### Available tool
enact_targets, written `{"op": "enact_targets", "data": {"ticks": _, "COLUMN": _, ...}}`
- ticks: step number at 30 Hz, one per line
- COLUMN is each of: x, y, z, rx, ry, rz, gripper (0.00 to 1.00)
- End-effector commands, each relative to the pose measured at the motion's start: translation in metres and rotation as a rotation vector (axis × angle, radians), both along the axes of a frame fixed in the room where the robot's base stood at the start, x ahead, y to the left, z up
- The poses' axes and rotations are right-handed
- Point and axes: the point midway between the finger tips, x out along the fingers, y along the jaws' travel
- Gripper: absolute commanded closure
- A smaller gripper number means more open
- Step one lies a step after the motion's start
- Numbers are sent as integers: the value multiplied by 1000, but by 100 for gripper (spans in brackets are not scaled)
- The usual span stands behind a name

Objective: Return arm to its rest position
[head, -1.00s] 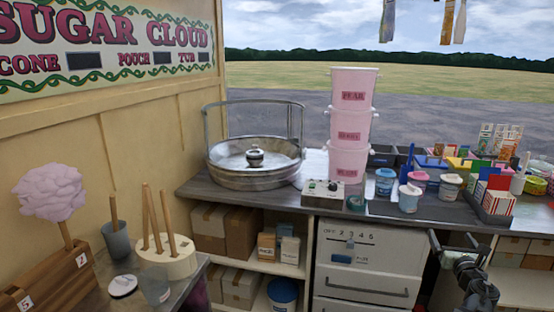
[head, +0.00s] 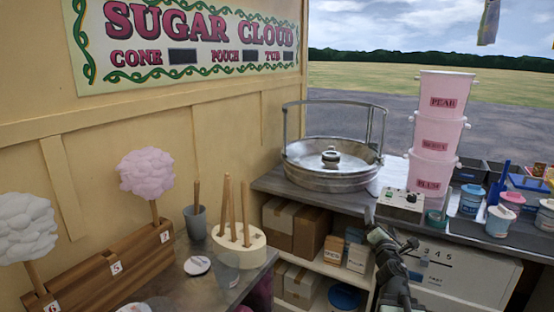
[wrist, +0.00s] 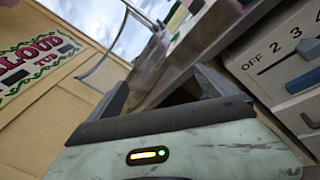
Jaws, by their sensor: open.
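My gripper (head: 389,228) is at the lower middle right of the head view, in front of the counter's front edge. Its two fingers are apart and nothing shows between them. The wrist view shows the fingers (wrist: 163,88) spread, tilted toward the counter edge. My arm reaches up from the bottom of the head view, partly covering the white drawer unit (head: 470,275).
The counter holds a metal floss pan (head: 330,178), a control box (head: 401,204), stacked pink buckets (head: 434,140) and several small tubs. At left are a wooden rack (head: 115,270) with floss cones and a round stick holder (head: 238,243). Shelves with boxes stand below.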

Motion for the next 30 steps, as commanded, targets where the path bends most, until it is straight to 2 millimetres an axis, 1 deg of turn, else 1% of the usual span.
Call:
{"op": "enact_targets", "data": {"ticks": 1, "x": 10, "y": 37, "z": -16, "rx": 194, "ry": 12, "rz": -26, "gripper": 5}}
{"op": "enact_targets", "data": {"ticks": 2, "x": 13, "y": 56, "z": -32, "rx": 344, "ry": 31, "rz": -62, "gripper": 5}}
{"op": "enact_targets", "data": {"ticks": 3, "x": 11, "y": 79, "z": -57, "rx": 547, "ry": 65, "rz": -125, "gripper": 5}}
{"op": "enact_targets", "data": {"ticks": 5, "x": 0, "y": 110, "z": -96, "rx": 830, "ry": 127, "rz": -242, "gripper": 5}}
{"op": "enact_targets", "data": {"ticks": 6, "x": -11, "y": 128, "z": -121, "rx": 990, "ry": 172, "rz": -327, "gripper": 5}}
{"op": "enact_targets", "data": {"ticks": 8, "x": -31, "y": 151, "z": -154, "rx": 1192, "ry": 238, "rz": -464, "gripper": 5}}
{"op": "enact_targets", "data": {"ticks": 9, "x": -47, "y": 165, "z": -173, "rx": 1305, "ry": 280, "rz": -560, "gripper": 5}}
{"op": "enact_targets", "data": {"ticks": 10, "x": -59, "y": 173, "z": -185, "rx": 1382, "ry": 307, "rz": -635, "gripper": 5}}
{"op": "enact_targets", "data": {"ticks": 11, "x": -71, "y": 180, "z": -196, "rx": 1452, "ry": 331, "rz": -712, "gripper": 5}}
{"op": "enact_targets", "data": {"ticks": 12, "x": -88, "y": 187, "z": -209, "rx": 1536, "ry": 361, "rz": -819, "gripper": 5}}
{"op": "enact_targets", "data": {"ticks": 14, "x": -114, "y": 199, "z": -224, "rx": 1639, "ry": 402, "rz": -976, "gripper": 5}}
{"op": "enact_targets", "data": {"ticks": 15, "x": -130, "y": 208, "z": -231, "rx": 1694, "ry": 425, "rz": -1079, "gripper": 5}}
{"op": "enact_targets", "data": {"ticks": 17, "x": -154, "y": 221, "z": -239, "rx": 1758, "ry": 455, "rz": -1234, "gripper": 5}}
{"op": "enact_targets", "data": {"ticks": 18, "x": -170, "y": 229, "z": -242, "rx": 1787, "ry": 468, "rz": -1341, "gripper": 5}}
{"op": "enact_targets", "data": {"ticks": 20, "x": -193, "y": 237, "z": -244, "rx": 1811, "ry": 464, "rz": -1508, "gripper": 5}}
{"op": "enact_targets", "data": {"ticks": 21, "x": -205, "y": 239, "z": -244, "rx": 1815, "ry": 424, "rz": -1605, "gripper": 5}}
{"op": "enact_targets", "data": {"ticks": 22, "x": -203, "y": 240, "z": -235, "rx": 1831, "ry": 392, "rz": -1622, "gripper": 5}}
{"op": "enact_targets", "data": {"ticks": 24, "x": -202, "y": 240, "z": -207, "rx": 1828, "ry": 398, "rz": -1611, "gripper": 5}}
{"op": "enact_targets", "data": {"ticks": 26, "x": -202, "y": 240, "z": -191, "rx": 1828, "ry": 398, "rz": -1610, "gripper": 5}}
{"op": "enact_targets", "data": {"ticks": 29, "x": -202, "y": 240, "z": -161, "rx": 1828, "ry": 397, "rz": -1608, "gripper": 5}}
{"op": "enact_targets", "data": {"ticks": 30, "x": -202, "y": 240, "z": -149, "rx": 1828, "ry": 398, "rz": -1607, "gripper": 5}}
